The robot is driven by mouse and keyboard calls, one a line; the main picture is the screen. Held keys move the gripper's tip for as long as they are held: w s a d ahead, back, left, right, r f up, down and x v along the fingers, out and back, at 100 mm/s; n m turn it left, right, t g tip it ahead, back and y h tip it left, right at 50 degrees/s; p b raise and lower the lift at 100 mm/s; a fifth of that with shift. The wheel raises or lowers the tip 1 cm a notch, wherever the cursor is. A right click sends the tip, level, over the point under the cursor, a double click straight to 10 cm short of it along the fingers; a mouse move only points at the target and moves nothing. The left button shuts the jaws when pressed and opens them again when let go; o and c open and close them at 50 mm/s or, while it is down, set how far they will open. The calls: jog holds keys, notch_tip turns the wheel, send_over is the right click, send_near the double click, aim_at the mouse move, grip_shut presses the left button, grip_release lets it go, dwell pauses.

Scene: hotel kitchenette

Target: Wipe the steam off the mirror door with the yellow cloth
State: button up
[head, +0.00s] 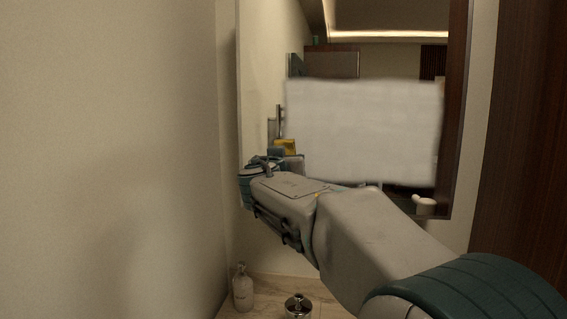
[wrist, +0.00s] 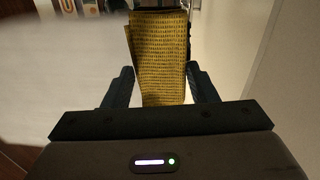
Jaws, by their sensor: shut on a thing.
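The mirror door (head: 385,60) hangs on the back wall. A white, nearly rectangular patch of steam (head: 365,130) covers its middle and right, with clear glass above and to the left. My gripper (wrist: 158,76) is shut on the yellow cloth (wrist: 160,45), which hangs between the fingers in the wrist view. A small piece of yellow (head: 285,147) shows by the patch's lower left edge in the head view; I cannot tell whether it is the cloth or its reflection. Contact between cloth and glass cannot be told.
A pale bottle (head: 243,290) and a round metal piece (head: 298,306) stand on the counter (head: 270,285) below the mirror. A plain wall (head: 110,150) is close on the left. A dark wood panel (head: 525,130) stands on the right.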

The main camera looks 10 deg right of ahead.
jog(key=shift+w+d, duration=0.15)
jog(key=shift+w, duration=0.2)
